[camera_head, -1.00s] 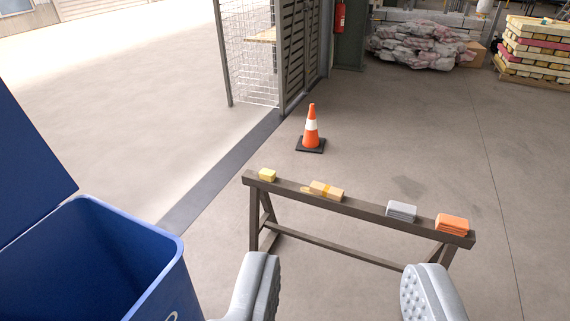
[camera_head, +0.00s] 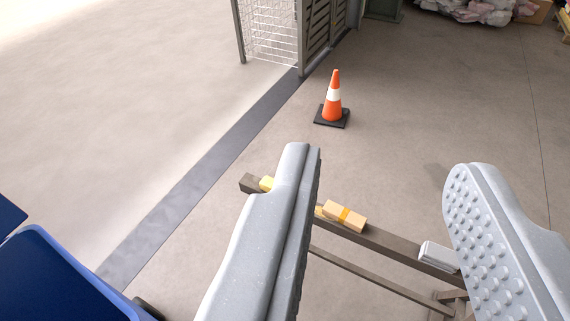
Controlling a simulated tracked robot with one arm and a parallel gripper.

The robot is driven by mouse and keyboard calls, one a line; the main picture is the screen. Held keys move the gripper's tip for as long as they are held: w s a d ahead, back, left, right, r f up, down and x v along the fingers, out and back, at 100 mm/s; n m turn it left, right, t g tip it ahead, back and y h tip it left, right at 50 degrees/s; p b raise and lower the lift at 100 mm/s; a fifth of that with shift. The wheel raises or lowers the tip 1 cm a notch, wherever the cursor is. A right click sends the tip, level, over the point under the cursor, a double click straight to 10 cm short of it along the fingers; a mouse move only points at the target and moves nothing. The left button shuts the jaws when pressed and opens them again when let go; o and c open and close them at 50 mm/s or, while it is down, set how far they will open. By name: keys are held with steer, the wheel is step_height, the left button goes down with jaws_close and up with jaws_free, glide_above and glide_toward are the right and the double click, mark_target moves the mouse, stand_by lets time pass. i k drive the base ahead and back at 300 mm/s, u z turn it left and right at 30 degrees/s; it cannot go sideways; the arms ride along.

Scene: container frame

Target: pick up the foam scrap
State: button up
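A small yellow block (camera_head: 266,184), which looks like the foam scrap, sits on the far left end of the wooden sawhorse beam (camera_head: 385,241). My left finger partly covers it. My gripper (camera_head: 385,168) is open and empty, with its two grey fingers wide apart. The left finger crosses in front of the beam between the yellow block and a tan block. The right finger stands over the beam's right part. The yellow block lies outside the gap, to the left.
A tan block with an orange band (camera_head: 345,215) and a grey folded item (camera_head: 438,256) also sit on the beam. A blue bin (camera_head: 60,275) stands at lower left. A traffic cone (camera_head: 332,100) stands behind on open floor.

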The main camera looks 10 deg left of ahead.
mark_target(266, 184)
steer(key=i, duration=1.1)
steer(key=u, duration=0.1)
